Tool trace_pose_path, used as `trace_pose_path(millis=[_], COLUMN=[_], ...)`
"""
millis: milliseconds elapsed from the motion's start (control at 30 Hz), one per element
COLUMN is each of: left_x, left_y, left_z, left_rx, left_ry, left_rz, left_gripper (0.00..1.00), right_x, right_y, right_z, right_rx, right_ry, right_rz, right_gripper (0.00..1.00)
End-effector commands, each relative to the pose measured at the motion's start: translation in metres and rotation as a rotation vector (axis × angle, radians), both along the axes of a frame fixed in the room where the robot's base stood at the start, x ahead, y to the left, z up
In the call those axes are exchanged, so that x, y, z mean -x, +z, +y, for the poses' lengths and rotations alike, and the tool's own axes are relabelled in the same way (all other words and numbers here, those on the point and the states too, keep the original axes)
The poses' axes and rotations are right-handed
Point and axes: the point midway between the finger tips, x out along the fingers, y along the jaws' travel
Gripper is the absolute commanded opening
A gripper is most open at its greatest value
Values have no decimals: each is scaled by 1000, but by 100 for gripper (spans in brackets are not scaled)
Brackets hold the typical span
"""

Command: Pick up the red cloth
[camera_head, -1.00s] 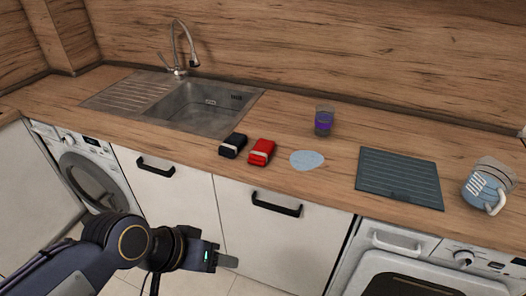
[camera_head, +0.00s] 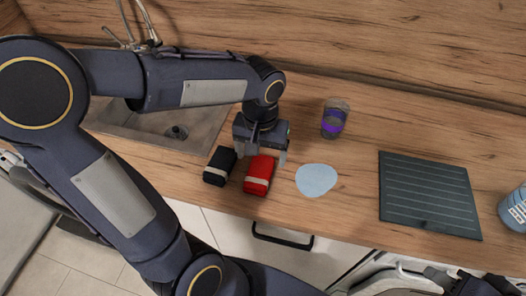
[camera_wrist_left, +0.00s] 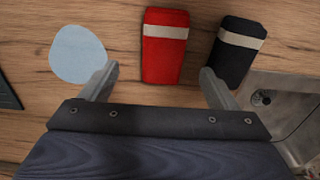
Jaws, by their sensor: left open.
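The red cloth (camera_head: 258,174), folded with a pale band around it, lies on the wooden counter. It also shows in the left wrist view (camera_wrist_left: 165,50), between and slightly beyond the fingertips. My left gripper (camera_head: 262,157) is open over the cloth's far end, one finger on each side. In the left wrist view my left gripper (camera_wrist_left: 158,70) has nothing between its fingers but the cloth's near end; contact cannot be told. My right gripper (camera_head: 478,286) is partly seen at the bottom right edge, its fingers unclear.
A dark banded cloth (camera_head: 219,166) lies close left of the red one. A pale blue round mat (camera_head: 316,180) lies to the right. A purple-banded cup (camera_head: 335,118), a dark ribbed board (camera_head: 428,194) and a blue jug (camera_head: 515,210) stand farther right. The sink (camera_head: 190,133) is behind left.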

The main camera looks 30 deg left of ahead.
Motion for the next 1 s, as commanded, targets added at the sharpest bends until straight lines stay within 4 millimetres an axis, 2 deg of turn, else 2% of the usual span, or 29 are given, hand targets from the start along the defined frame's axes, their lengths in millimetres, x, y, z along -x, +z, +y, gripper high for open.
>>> trace_pose_path(millis=[333, 600, 867, 900, 1000], left_x=[1, 2, 1, 1, 1], left_y=[-37, -74, -78, -78, -78], left_z=[3, 6, 6, 6, 6], left_rx=[-3, -3, -2, -2, -2], left_ry=[1, 0, 0, 0, 0], left_rz=[6, 5, 1, 1, 1], left_gripper=[82, 82, 82, 80, 67], right_x=[0, 0, 0, 0, 0], right_y=[2, 3, 3, 3, 3], right_z=[0, 0, 0, 0, 0], right_rx=[0, 0, 0, 0, 0], right_ry=[0, 0, 0, 0, 0], right_rz=[0, 0, 0, 0, 0], right_gripper=[36, 36, 36, 36, 36])
